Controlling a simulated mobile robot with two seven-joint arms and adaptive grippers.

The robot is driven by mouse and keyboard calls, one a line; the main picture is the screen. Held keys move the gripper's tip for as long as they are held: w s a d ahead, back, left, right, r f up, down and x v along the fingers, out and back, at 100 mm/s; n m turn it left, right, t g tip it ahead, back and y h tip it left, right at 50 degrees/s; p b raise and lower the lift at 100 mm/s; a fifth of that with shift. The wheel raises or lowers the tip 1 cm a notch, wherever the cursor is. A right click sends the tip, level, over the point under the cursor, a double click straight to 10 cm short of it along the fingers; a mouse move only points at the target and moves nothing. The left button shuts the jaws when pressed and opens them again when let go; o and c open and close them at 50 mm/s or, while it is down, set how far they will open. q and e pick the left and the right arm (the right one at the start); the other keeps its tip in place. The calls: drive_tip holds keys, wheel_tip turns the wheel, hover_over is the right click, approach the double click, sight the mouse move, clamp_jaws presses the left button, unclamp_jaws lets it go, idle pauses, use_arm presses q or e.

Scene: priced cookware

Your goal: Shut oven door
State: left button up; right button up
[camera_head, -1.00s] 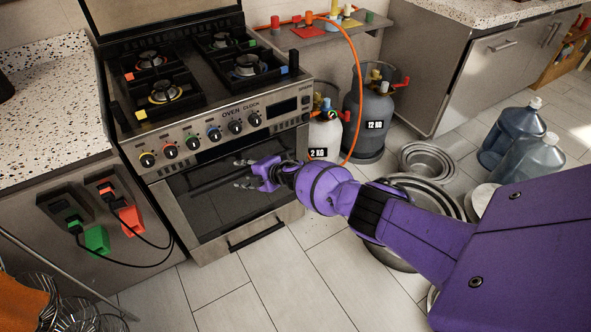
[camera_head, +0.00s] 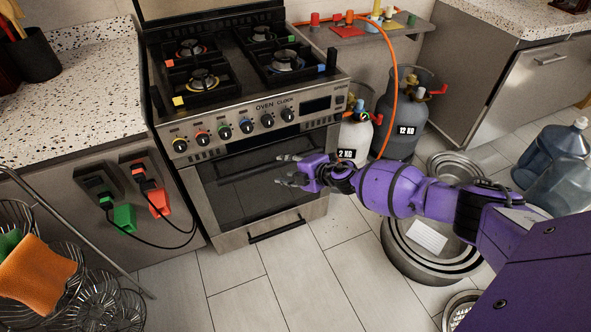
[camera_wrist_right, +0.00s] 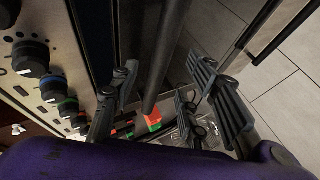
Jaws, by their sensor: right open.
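The oven door (camera_head: 248,196) is the dark glass panel in the lower front of the steel oven (camera_head: 262,98). It stands upright, near the oven front; I cannot tell if a small gap remains. Its dark bar handle (camera_head: 240,174) runs across the top of the door. My right gripper (camera_head: 280,170) is open in front of the door at handle height, partly covering the handle's right part. In the right wrist view, the handle bar (camera_wrist_right: 165,55) runs between the spread fingers of the gripper (camera_wrist_right: 163,98); contact is unclear. My left gripper is out of view.
Gas cylinders (camera_head: 401,118) with an orange hose stand right of the oven. Round metal pans (camera_head: 405,258) lie on the floor beneath my right arm. Wire racks (camera_head: 90,285) and an orange cloth (camera_head: 38,273) are at lower left. Floor before the oven is clear.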

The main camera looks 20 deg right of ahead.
drive_tip(key=shift+v, duration=2.1)
drive_tip(key=s+a+r+m+t, duration=0.1)
drive_tip(key=a+r+m, duration=0.15)
drive_tip(key=a, duration=0.35)
drive_tip(key=s+a+f+m+p, duration=0.1)
drive_tip(key=s+a+m+p, duration=0.4)
drive_tip(key=s, duration=0.8)
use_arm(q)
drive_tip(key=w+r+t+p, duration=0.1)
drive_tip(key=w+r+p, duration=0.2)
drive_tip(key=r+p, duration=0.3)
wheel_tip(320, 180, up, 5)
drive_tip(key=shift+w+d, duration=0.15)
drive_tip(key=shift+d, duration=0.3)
use_arm(e)
drive_tip(key=s+d+m+g+h, duration=0.1)
drive_tip(key=s+m, duration=0.5)
drive_tip(key=s, duration=1.1)
drive_tip(key=s+d+m+g+h, duration=0.2)
drive_tip(key=s+d+m+h, duration=0.2)
drive_tip(key=s, duration=1.3)
drive_tip(key=d+m, duration=0.1)
drive_tip(key=m, duration=0.2)
drive_tip(key=shift+d+f, duration=0.4)
